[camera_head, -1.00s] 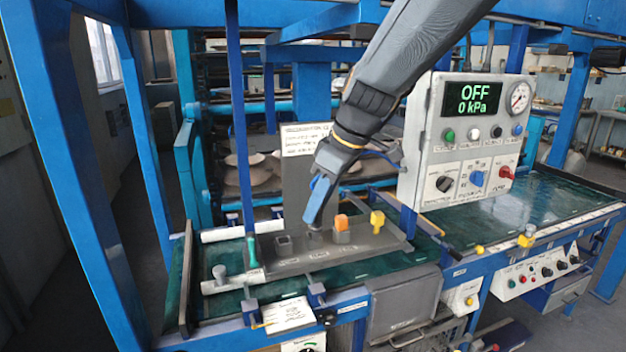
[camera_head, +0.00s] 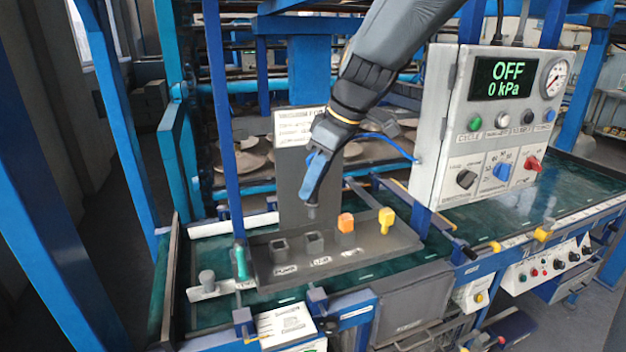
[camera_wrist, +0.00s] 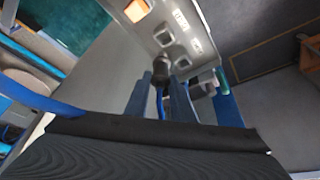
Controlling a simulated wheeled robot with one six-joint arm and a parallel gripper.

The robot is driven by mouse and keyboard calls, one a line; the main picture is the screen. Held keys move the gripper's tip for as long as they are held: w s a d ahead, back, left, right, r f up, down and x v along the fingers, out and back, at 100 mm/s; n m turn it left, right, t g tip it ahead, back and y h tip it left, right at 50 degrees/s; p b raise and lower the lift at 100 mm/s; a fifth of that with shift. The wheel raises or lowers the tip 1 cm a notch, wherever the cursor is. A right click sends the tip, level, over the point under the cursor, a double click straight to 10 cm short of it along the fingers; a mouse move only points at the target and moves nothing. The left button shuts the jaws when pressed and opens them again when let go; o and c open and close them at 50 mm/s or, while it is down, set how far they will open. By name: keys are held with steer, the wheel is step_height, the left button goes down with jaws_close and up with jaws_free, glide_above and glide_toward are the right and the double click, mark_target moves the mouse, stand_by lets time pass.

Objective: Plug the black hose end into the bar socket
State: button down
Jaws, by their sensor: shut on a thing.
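My gripper (camera_head: 315,188) is shut on the black hose end (camera_head: 312,212), a short dark piece pointing down. It hangs above the tray (camera_head: 350,258), clear of it. In the wrist view the hose end (camera_wrist: 160,74) shows between my blue fingers (camera_wrist: 163,98). Two square dark sockets stand on the tray: a left one (camera_head: 280,249) and a second one (camera_head: 314,242), almost straight below the hose end. Their labels are too small to read surely, so I cannot tell which is the bar socket.
An orange plug (camera_head: 346,223) and a yellow plug (camera_head: 386,220) stand to the right on the tray. A green-handled piece (camera_head: 240,262) is at its left end. A grey upright plate (camera_head: 293,180) rises behind. The control panel (camera_head: 490,130) at right reads OFF, 0 kPa.

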mark_target(318, 206)
steer(key=shift+f+b, duration=2.25)
steer(key=shift+f, duration=1.1)
steer(key=shift+f+b, duration=0.5)
steer(key=shift+f, duration=0.05)
steer(key=c, duration=1.4)
jaws_free()
steer(key=shift+c, duration=0.2)
steer(key=b+v, duration=0.1)
steer(key=v, duration=0.7)
steer(key=shift+f, duration=0.1)
